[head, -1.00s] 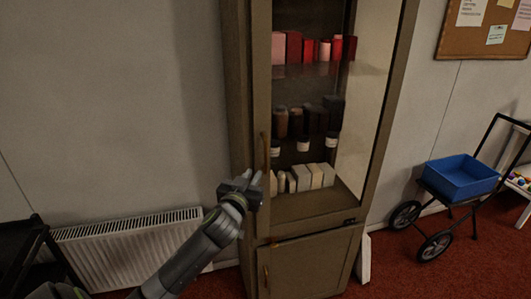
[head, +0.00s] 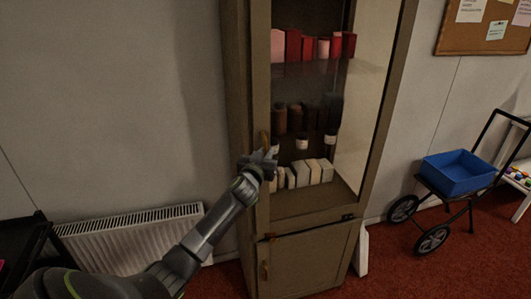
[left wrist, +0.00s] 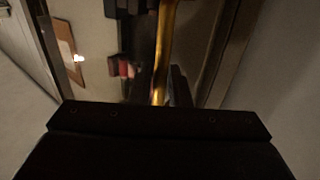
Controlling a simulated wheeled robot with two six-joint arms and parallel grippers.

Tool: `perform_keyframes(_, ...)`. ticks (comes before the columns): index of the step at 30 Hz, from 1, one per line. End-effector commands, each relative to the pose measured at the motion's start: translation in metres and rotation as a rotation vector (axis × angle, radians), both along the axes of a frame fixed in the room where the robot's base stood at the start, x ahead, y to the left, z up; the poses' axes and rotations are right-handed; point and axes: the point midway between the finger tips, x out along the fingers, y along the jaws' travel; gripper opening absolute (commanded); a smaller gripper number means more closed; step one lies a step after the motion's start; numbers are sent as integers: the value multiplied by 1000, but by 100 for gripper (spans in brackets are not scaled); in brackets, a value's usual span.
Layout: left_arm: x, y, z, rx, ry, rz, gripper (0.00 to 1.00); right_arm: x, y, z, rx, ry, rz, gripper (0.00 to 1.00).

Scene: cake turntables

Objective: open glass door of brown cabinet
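The brown cabinet (head: 240,120) stands upright in the middle of the head view. Its tall glass door (head: 365,110) appears closed, with shelves showing through the glass. A brass vertical handle (head: 265,139) is on the door's left frame; it also runs down the middle of the left wrist view (left wrist: 163,45). My left gripper (head: 263,160) is at the handle's lower part, covering some of it. In the left wrist view the handle runs down to the fingers, which look open around it; contact is unclear. My right gripper is not in view.
Red boxes, dark jars and pale items stand on the shelves behind the glass. A lower cabinet door (head: 310,258) has its own handle. A white radiator (head: 130,240) is at left. A blue cart (head: 458,174) stands at right, with red carpet in front.

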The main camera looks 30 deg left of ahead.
Motion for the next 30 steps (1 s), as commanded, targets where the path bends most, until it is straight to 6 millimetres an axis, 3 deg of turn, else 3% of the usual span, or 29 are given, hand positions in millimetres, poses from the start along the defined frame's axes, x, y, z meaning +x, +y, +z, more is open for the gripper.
perform_keyframes(10,2,1,0,-1,1,0,16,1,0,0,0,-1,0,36)
perform_keyframes(15,2,1,0,-1,1,0,0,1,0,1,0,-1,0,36)
perform_keyframes(25,3,-2,-1,-2,0,0,0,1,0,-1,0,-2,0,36)
perform_keyframes(30,10,-17,-4,-7,-1,-2,0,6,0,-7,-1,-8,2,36)
